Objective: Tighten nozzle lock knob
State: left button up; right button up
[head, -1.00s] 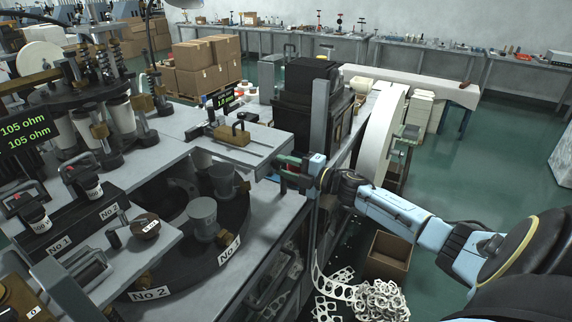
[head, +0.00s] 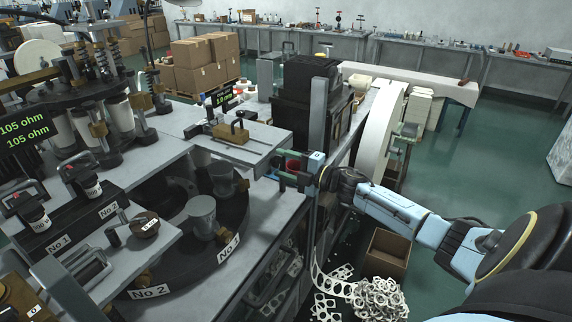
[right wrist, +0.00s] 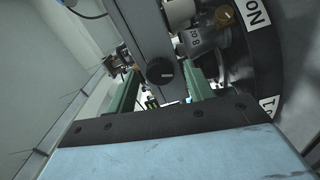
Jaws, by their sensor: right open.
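A round black knob (right wrist: 160,70) shows in the right wrist view on the underside or edge of a grey metal part. It looks like the nozzle lock knob, but I cannot confirm this. My right gripper (right wrist: 161,82) is open, with one green finger on each side of the knob in the picture. I cannot tell whether the fingers touch it. In the head view, my right gripper (head: 281,179) is at the right end of the grey plate (head: 262,139), and the knob cannot be made out there. My left gripper is out of view.
The turntable (head: 232,215) with grey cup moulds (head: 202,217) lies left of my right gripper. A brass block with a handle (head: 231,132) sits on the plate. A black upright machine (head: 302,95) stands behind the gripper. A cardboard box (head: 387,254) and paper scrap (head: 379,299) are on the floor.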

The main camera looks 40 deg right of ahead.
jog(key=shift+s, duration=0.1)
jog(key=b+v, duration=0.1)
jog(key=v, duration=1.2)
jog(key=shift+d+f, duration=0.1)
jog(key=shift+d, duration=0.05)
